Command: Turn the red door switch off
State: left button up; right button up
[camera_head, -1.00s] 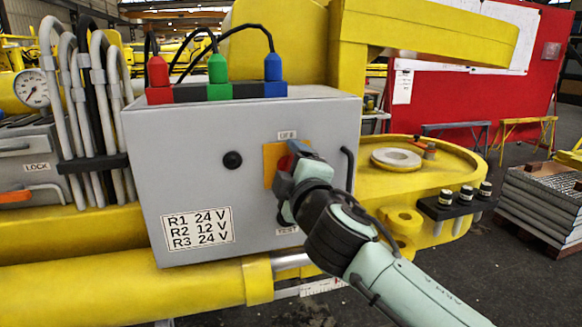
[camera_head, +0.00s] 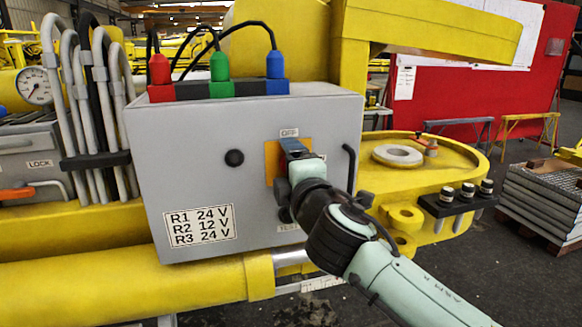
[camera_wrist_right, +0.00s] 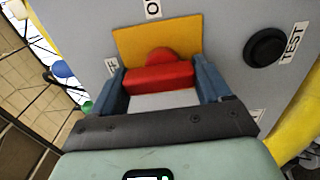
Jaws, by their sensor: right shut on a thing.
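The red door switch (camera_wrist_right: 158,76) shows in the right wrist view as a red bar with a rounded hub on a yellow plate (camera_wrist_right: 155,38). Its bar lies lengthwise between the two blue-grey fingers of my right gripper (camera_wrist_right: 160,88), which is shut on it. In the head view my right gripper (camera_head: 291,148) covers the switch at the grey box's front, on the yellow plate (camera_head: 271,165). An OFF label (camera_head: 289,133) sits above the plate. Another label beside the plate is mostly hidden. My left gripper is not in view.
The grey box (camera_head: 190,140) carries a black knob (camera_head: 234,158), a voltage label (camera_head: 199,228) and a black handle (camera_head: 350,166). A black TEST button (camera_wrist_right: 265,47) is close to the gripper. Red, green and blue plugs (camera_head: 219,68) stand on top. Hoses (camera_head: 75,120) rise at left.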

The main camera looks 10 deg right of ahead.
jog(key=o, duration=1)
jog(key=shift+c, duration=0.2)
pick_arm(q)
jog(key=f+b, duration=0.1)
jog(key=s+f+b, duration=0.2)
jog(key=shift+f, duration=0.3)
pick_arm(e)
jog(key=s, duration=1.3)
jog(key=shift+s+d, duration=0.2)
jog(key=shift+d, duration=0.05)
